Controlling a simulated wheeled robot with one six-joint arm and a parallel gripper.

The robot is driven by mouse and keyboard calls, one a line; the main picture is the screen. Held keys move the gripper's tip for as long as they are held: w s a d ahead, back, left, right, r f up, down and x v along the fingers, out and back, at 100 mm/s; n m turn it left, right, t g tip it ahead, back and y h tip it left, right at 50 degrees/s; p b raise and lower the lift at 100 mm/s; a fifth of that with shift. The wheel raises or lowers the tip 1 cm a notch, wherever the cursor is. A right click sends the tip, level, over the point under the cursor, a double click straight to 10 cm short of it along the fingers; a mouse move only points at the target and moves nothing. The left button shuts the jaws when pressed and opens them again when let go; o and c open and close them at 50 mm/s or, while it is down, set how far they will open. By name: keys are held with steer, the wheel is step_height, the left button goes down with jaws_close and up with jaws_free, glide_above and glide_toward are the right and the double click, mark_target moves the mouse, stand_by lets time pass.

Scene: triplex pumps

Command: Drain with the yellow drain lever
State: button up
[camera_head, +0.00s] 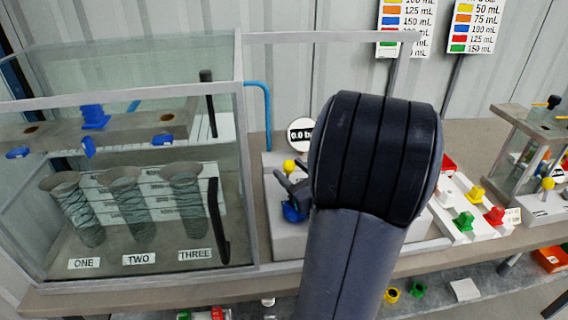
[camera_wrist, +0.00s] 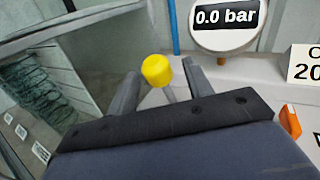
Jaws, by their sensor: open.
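The yellow drain lever has a round yellow knob (camera_wrist: 157,70) on a thin pale stem in the wrist view. In the head view the knob (camera_head: 290,166) shows just left of my arm, above a blue part (camera_head: 294,211) on the grey pump base. My gripper (camera_wrist: 158,78) is open, with one finger on each side of the knob. The knob lies between the fingers, and I see a gap on both sides. In the head view my dark arm hides most of the pump base, and only part of my gripper (camera_head: 290,186) shows.
A gauge (camera_wrist: 225,18) reading 0.0 bar stands behind the knob. A glass tank (camera_head: 245,180) with several funnel-topped coils labelled ONE, TWO and THREE is close on the left. A white tray (camera_head: 447,222) with coloured pieces lies right of my arm. An orange piece (camera_wrist: 290,122) is at the right.

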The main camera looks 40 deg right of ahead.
steer(key=shift+w+d, duration=0.15)
steer(key=shift+w, duration=1.6)
jaws_close()
